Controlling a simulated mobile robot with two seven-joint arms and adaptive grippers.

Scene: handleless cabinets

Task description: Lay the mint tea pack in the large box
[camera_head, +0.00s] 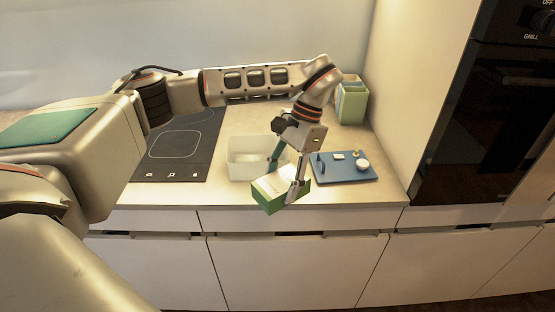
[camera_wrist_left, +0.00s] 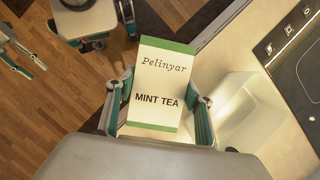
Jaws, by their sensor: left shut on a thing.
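The mint tea pack (camera_head: 280,191) is a green and white carton held by my left gripper (camera_head: 286,178), in front of the counter's front edge. In the left wrist view the pack (camera_wrist_left: 160,83) shows its "Pelinyar MINT TEA" face, with my left gripper's fingers (camera_wrist_left: 159,108) shut on its two sides. A large translucent white box (camera_head: 243,158) stands on the counter behind and left of the pack. It also shows in the wrist view (camera_wrist_left: 236,103), right of the pack. It looks empty where I can see in; the gripper and pack cover its right part.
A blue tray (camera_head: 346,176) with small items lies right of the box. A green container (camera_head: 351,101) stands at the back right. A black cooktop (camera_head: 177,150) is on the left, and a tall oven (camera_head: 487,110) on the right.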

